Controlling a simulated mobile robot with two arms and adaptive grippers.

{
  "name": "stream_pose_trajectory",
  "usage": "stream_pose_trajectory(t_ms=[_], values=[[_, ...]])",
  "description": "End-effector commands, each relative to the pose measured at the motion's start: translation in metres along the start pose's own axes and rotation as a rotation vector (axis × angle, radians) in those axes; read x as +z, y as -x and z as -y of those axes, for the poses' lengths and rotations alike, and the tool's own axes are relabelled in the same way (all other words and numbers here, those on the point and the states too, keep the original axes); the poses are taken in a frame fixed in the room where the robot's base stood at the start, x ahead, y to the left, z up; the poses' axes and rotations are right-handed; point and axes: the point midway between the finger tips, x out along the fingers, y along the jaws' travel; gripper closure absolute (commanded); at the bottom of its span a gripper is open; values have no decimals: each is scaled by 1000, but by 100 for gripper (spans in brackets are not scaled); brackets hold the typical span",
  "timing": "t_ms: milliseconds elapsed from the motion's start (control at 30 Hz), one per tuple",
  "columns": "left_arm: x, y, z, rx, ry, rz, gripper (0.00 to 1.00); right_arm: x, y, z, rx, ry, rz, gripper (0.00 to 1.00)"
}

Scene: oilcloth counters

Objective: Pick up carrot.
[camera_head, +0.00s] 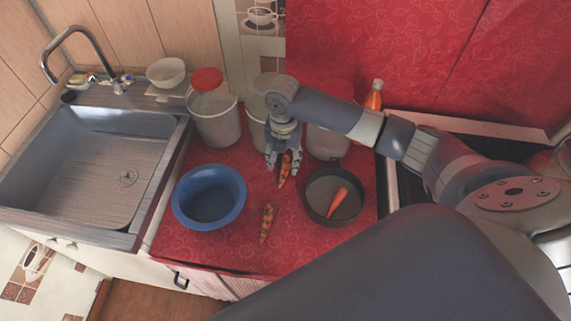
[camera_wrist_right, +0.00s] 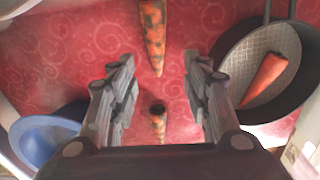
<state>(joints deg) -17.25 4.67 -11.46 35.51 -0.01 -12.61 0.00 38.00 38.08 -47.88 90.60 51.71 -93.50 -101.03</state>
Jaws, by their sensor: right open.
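A dark-spotted orange carrot (camera_head: 285,167) lies on the red counter, its tip toward the near side. It also shows at the top of the right wrist view (camera_wrist_right: 153,35). A second spotted carrot (camera_head: 268,222) lies nearer; in the right wrist view it shows low between the fingers (camera_wrist_right: 158,125). A plain orange carrot (camera_head: 338,203) lies in the dark pan (camera_head: 313,214). My right gripper (camera_head: 283,171) is open, pointing down over the farther spotted carrot, with nothing held. Its height above the counter is hard to tell. My left gripper is not in view.
A blue bowl (camera_head: 210,170) stands left of the carrots. Behind are a bucket-like container with a red lid (camera_head: 208,80), other jars and an orange bottle (camera_head: 374,97). A sink (camera_head: 90,170) is at the left. Red counter is free near the front edge.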

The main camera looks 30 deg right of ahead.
Motion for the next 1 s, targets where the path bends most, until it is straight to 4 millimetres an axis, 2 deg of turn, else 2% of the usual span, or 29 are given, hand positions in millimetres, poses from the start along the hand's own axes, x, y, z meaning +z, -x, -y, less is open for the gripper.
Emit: stream_pose_trajectory(t_ms=[267, 600, 867, 933, 1000], values=[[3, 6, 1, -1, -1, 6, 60, 0, -21, -2, 0, -2, -1, 56], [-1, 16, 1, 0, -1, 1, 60, 2, -63, -5, 1, -1, 1, 56], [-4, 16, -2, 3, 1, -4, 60, 2, -67, -5, 1, -1, 3, 56], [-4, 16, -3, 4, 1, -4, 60, 2, -67, -5, 1, -1, 2, 67], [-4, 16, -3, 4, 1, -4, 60, 2, -67, -5, 1, -1, 2, 83]])
